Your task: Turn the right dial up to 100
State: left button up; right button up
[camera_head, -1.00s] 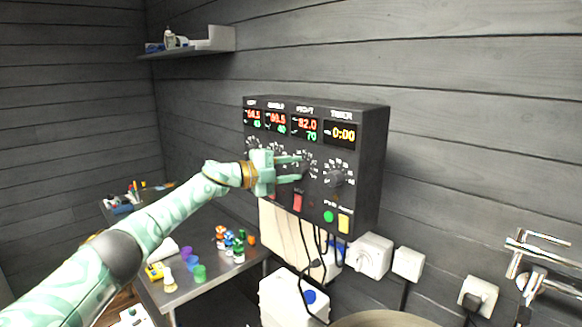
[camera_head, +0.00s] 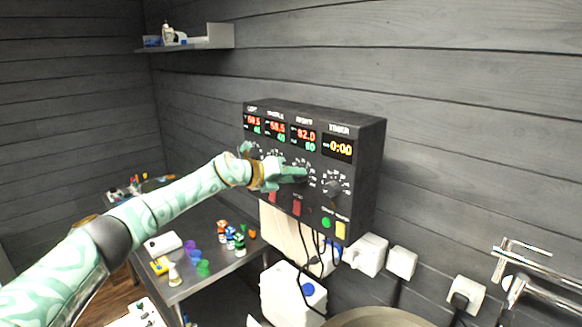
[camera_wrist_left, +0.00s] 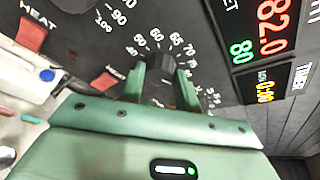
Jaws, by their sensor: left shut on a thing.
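The control box (camera_head: 371,160) is black and hangs on the wall, with headings for left, middle, right and timer. The right dial (camera_wrist_left: 159,88) is a dark knob in a ring of white numbers. My left gripper (camera_wrist_left: 161,74) is shut on it, one finger on each side. In the head view the left gripper (camera_head: 298,174) covers most of that dial. The right display (camera_head: 303,138) reads 82.0 in red over a green 80. My right gripper is not in view.
The timer dial (camera_head: 333,188) sits just right of my fingers. Red heat switches (camera_head: 297,208) and green and yellow buttons (camera_head: 334,227) lie below. A metal table (camera_head: 215,275) with small bottles and cups stands under my left arm. Cables hang below the box.

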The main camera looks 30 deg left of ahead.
pick_arm(q)
jog(key=m+y, duration=0.1)
jog(key=m, duration=0.1)
jog(key=m+y, duration=0.1)
jog(key=m, duration=0.1)
jog(key=m+y, duration=0.1)
jog(key=shift+s+d+f+m+t, duration=0.1)
jog(key=shift+d+f+m+t, duration=0.2)
jog(key=shift+d+m+t, duration=0.1)
jog(key=m+y+b, duration=0.1)
jog(key=b, duration=0.2)
jog(key=shift+f+m+t, duration=0.1)
jog(key=shift+m+t, duration=0.3)
jog(key=shift+m+y+b, duration=0.5)
jog(key=shift+b, duration=0.4)
jog(key=o, duration=1)
jog(key=shift+r, duration=0.2)
